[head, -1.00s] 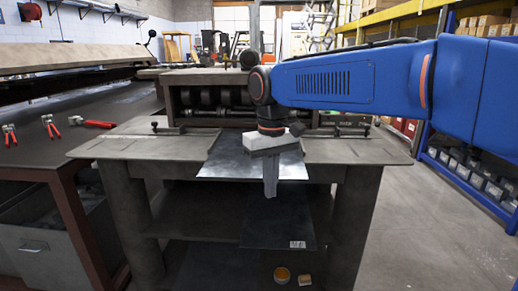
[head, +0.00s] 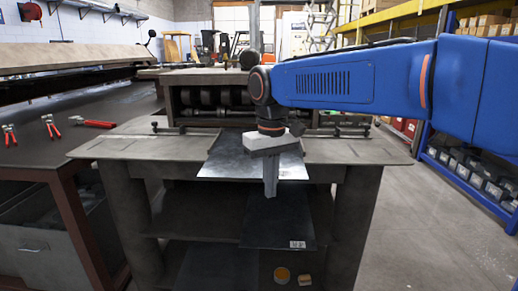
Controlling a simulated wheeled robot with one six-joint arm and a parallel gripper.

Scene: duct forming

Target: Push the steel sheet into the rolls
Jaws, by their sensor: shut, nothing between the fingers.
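The steel sheet (head: 228,166) lies flat on the machine's table. Its near edge sticks out past the table's front edge, and its far part runs back toward the rolls (head: 208,97). The rolls sit in the dark machine housing at the back of the table, partly hidden by my arm. My gripper (head: 270,192) points down at the near edge of the sheet, right of its middle. Its fingers are shut with nothing between them. They reach below the sheet's level in the picture; I cannot tell whether they touch the edge.
Guide bars (head: 168,131) lie on the table (head: 120,150) beside the sheet. A dark labelled sheet (head: 275,225) lies on the shelf below, with a small orange-topped tin (head: 282,274) lower down. Red-handled pliers (head: 95,124) lie on the left bench. Bins fill the blue rack (head: 465,165) at right.

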